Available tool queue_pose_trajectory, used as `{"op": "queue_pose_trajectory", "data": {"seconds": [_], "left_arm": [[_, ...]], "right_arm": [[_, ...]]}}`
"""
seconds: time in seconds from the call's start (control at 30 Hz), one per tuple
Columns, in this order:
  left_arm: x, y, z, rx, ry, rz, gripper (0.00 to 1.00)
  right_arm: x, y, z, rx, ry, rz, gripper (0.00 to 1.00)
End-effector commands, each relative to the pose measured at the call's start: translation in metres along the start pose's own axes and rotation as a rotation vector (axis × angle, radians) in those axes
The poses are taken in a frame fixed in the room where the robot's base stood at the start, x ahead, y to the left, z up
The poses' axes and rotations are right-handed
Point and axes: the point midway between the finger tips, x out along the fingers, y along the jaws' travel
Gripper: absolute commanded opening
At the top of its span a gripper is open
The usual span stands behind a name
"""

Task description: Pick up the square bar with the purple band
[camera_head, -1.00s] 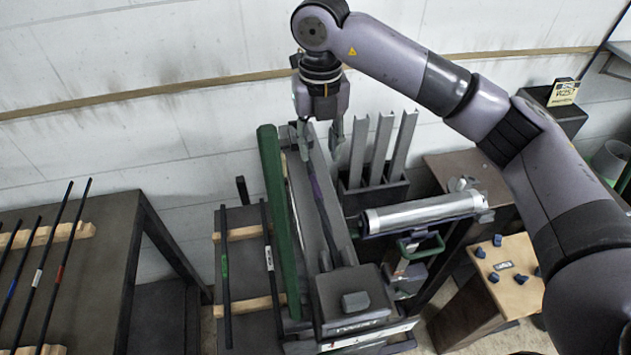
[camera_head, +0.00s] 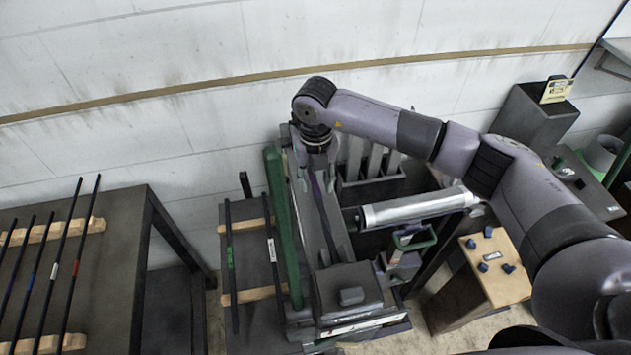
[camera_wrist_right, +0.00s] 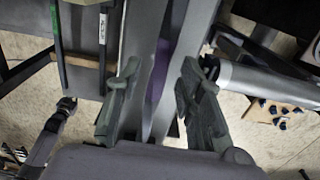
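The square bar with the purple band (camera_head: 318,188) is a long grey bar lying along the bed of the grey machine (camera_head: 350,285); its purple band also shows in the right wrist view (camera_wrist_right: 158,72). My right gripper (camera_head: 318,182) is over the band. In the right wrist view its fingers (camera_wrist_right: 160,92) are apart, one on each side of the bar. I see gaps between fingers and bar, but cannot judge their height. A grey jaw-like part (camera_wrist_right: 66,106) at the wrist view's lower left may be my left gripper; its state is unclear.
A green beam (camera_head: 282,225) runs left of the bar. Black rods (camera_head: 231,265) rest on wooden supports farther left. A silver cylinder (camera_head: 415,208) and a holder with upright grey bars (camera_head: 374,165) stand close on the right. A table with more rods (camera_head: 120,240) is far left.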

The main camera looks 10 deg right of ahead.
Motion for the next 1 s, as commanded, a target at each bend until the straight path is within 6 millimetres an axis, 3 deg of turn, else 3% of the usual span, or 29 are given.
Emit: {"op": "queue_pose_trajectory", "data": {"seconds": [0.13, 0.67, 1.0], "left_arm": [[0.0009, -0.0001, -0.0003, 0.000, 0.000, 0.000, 0.00], [0.0010, -0.0012, -0.0047, 0.000, 0.006, -0.001, 0.00], [0.0010, -0.0013, -0.0051, -0.001, 0.007, -0.002, 0.00]], "right_arm": [[0.0006, 0.0001, -0.0001, 0.000, 0.000, 0.000, 0.35], [0.0000, 0.0001, -0.0001, 0.000, 0.000, 0.000, 0.00], [-0.0002, 0.0001, 0.0000, 0.000, 0.000, 0.000, 0.00]]}}
